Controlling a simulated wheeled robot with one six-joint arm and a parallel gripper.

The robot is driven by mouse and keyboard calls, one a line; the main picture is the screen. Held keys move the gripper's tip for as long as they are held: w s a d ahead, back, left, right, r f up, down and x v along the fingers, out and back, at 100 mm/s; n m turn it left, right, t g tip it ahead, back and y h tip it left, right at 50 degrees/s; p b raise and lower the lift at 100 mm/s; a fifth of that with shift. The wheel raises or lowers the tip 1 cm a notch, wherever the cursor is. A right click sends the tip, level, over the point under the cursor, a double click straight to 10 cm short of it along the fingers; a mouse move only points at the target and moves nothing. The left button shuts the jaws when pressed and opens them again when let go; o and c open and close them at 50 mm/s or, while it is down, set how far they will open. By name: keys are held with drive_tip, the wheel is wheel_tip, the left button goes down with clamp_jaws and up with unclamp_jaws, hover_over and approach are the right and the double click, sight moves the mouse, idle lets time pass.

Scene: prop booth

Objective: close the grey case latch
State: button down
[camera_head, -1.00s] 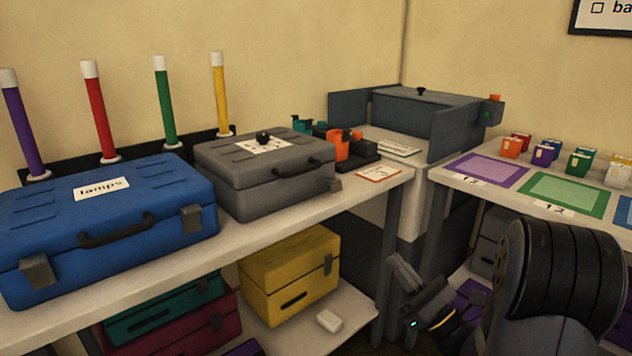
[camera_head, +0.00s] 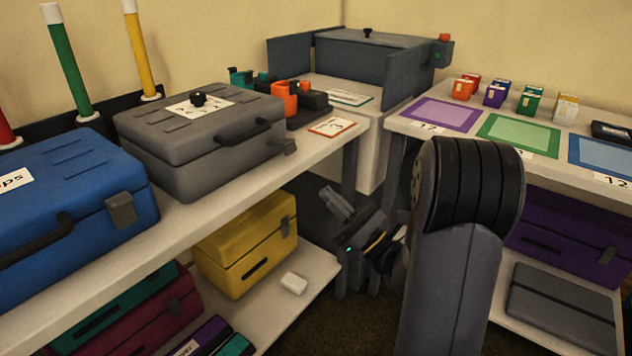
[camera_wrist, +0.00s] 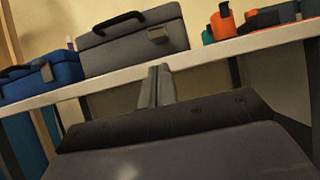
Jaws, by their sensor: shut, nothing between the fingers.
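The grey case (camera_head: 190,165) stands on the white bench, lid down, with a black knob and a label on top. It also shows in the wrist view (camera_wrist: 125,52). Its grey latch (camera_head: 283,147) juts outward from the front near the right corner, and appears swung out rather than flat. The latch shows in the wrist view (camera_wrist: 158,36) above my fingertips. My gripper (camera_head: 332,199) is shut and empty, out in front of the bench and below its top, apart from the case. Its fingers also show in the wrist view (camera_wrist: 158,72).
A blue case (camera_head: 75,215) stands left of the grey one. Orange and teal items (camera_head: 286,98) stand to its right. A yellow case (camera_head: 245,245) and a white block (camera_head: 294,283) lie on the lower shelf. The floor gap before the bench is open.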

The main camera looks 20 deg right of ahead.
sight(290, 153)
drive_tip(key=b+x, duration=0.1)
drive_tip(key=x, duration=0.8)
drive_tip(key=shift+r, duration=0.25)
drive_tip(key=shift+r+p, duration=0.15)
drive_tip(key=shift+p, duration=0.4)
